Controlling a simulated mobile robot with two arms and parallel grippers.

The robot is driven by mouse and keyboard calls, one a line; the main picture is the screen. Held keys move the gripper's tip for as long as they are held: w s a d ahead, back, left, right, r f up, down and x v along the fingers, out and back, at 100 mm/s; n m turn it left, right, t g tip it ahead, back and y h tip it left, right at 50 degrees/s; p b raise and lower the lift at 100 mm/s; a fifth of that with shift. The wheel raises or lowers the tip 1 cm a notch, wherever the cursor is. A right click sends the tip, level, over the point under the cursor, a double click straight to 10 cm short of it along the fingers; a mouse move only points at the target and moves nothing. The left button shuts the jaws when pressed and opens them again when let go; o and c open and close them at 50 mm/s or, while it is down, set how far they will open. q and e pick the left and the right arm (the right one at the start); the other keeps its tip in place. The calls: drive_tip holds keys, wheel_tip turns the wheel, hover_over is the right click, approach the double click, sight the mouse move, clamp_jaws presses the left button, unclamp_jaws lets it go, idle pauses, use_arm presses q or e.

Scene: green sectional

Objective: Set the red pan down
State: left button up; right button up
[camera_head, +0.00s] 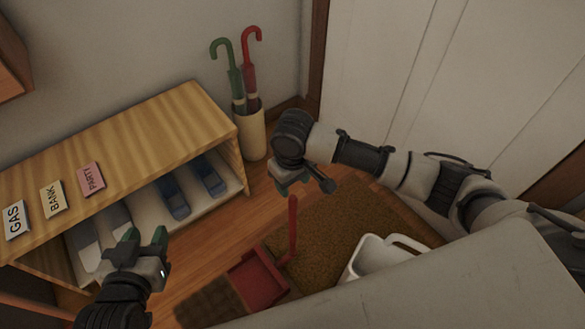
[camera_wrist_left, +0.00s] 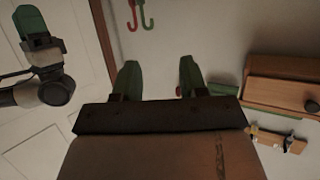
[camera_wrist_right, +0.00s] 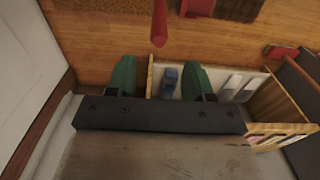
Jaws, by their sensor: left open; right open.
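The red pan (camera_head: 260,281) is a dustpan with a tall upright handle (camera_head: 293,222). It rests on the floor at the edge of the brown mat, its lower side partly cut off by a pale surface in front. My right gripper (camera_head: 296,184) is open just above the top of the handle. In the right wrist view the handle (camera_wrist_right: 159,24) points up between the lines of the open fingers (camera_wrist_right: 160,78), apparently clear of them. My left gripper (camera_head: 146,238) is open and empty in front of the shelf; its fingers (camera_wrist_left: 158,78) hold nothing.
A wooden shelf bench (camera_head: 150,118) with GAS, BANK and PARTY cards on top and shoes (camera_head: 207,176) inside stands at left. An umbrella stand (camera_head: 251,133) holds two umbrellas. A white container with a handle (camera_head: 375,257) stands on the brown mat (camera_head: 335,222), right of the pan.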

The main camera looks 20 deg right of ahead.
drive_tip(key=s+a+r+t+y, duration=0.3)
drive_tip(key=s+a+t+y, duration=0.2)
drive_tip(key=s+a+y, duration=0.15)
use_arm(q)
drive_tip(key=s+f+g, duration=0.1)
drive_tip(key=s+a+f+g+y, duration=0.1)
drive_tip(key=f+g, duration=0.1)
drive_tip(key=shift+s+a+p, duration=0.15)
drive_tip(key=shift+s+p, duration=0.25)
use_arm(e)
drive_tip(key=s+d+r+t+h, duration=0.1)
drive_tip(key=s+d+t+h, duration=0.1)
drive_tip(key=d, duration=0.3)
drive_tip(key=s+d+r+m+t+h, duration=0.1)
drive_tip(key=s+d+r+t+h, duration=0.1)
drive_tip(key=d, duration=0.4)
drive_tip(key=shift+s+r+m+t+h, duration=0.3)
drive_tip(key=shift+s+t, duration=0.3)
drive_tip(key=shift+s, duration=0.35)
drive_tip(key=shift+f, duration=0.1)
